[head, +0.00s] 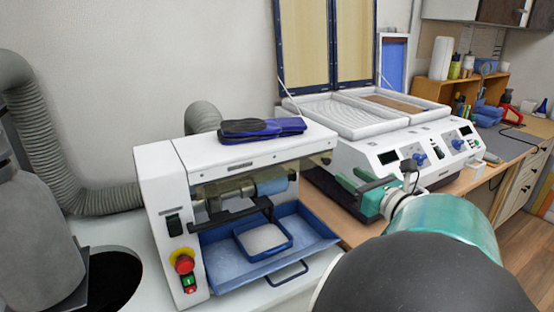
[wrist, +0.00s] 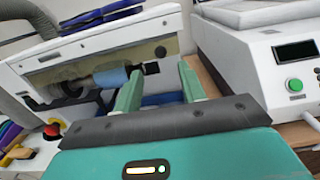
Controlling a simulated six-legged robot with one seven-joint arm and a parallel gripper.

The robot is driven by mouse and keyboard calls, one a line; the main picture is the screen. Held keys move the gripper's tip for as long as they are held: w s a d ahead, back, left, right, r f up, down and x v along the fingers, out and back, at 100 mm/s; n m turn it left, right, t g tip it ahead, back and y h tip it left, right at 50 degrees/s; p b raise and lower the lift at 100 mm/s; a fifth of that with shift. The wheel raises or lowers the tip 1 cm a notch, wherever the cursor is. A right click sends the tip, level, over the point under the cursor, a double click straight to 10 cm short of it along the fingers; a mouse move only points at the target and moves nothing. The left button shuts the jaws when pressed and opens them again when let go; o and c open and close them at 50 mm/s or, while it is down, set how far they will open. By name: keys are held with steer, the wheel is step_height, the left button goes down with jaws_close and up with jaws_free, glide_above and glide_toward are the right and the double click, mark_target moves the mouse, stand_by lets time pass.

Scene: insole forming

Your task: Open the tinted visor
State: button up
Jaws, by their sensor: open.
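The tinted visor (head: 318,162) is a brownish see-through panel under the white top of the grinding machine (head: 160,200). It also shows in the wrist view (wrist: 50,76), with the roller behind it. A black bar handle (head: 232,217) runs along the front below it; whether the visor is fully down is hard to tell. My gripper (head: 352,180) is open and empty, to the right of the machine in the head view. In the wrist view its two green fingers (wrist: 160,72) point toward the machine's right end, apart from the handle.
A blue tray (head: 320,238) with a smaller bin sits below the roller. Blue and black insoles (head: 262,127) lie on the machine top. A white forming press (head: 400,140) stands close on the right. A red stop button (head: 184,263) is at the front left.

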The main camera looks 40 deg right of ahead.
mark_target(328, 161)
steer(key=x, duration=0.8)
steer(key=shift+w+f, duration=0.1)
steer(key=shift+w, duration=0.1)
jaws_close()
